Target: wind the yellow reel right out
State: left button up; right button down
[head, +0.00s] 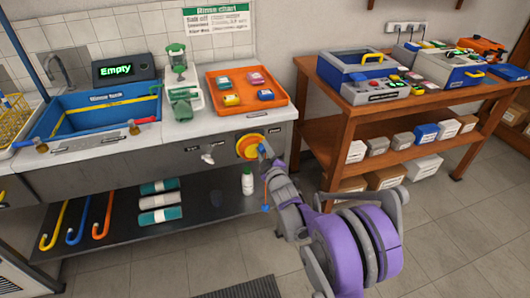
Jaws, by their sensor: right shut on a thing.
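My left gripper is not in this view.
An orange tray (283,105) with several small blocks stands on the counter above the reel. A blue sink (66,138) is at the left, with a display reading "Empty" (124,71) behind it. A wooden bench (330,101) stands at the right. The floor between is clear.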

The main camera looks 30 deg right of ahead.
jog(key=n, duration=0.2)
jog(key=a+n+b, duration=0.1)
jog(key=n, duration=0.1)
jog(key=a+n+b, duration=0.1)
jog(key=n, duration=0.1)
jog(key=shift+w+r, duration=0.25)
jog(key=shift+r, duration=0.15)
dwell(0.3)
jog(key=c, duration=0.6)
grip_release()
jog(key=p+v, duration=0.1)
jog(key=v, duration=1)
jog(key=shift+a, duration=0.1)
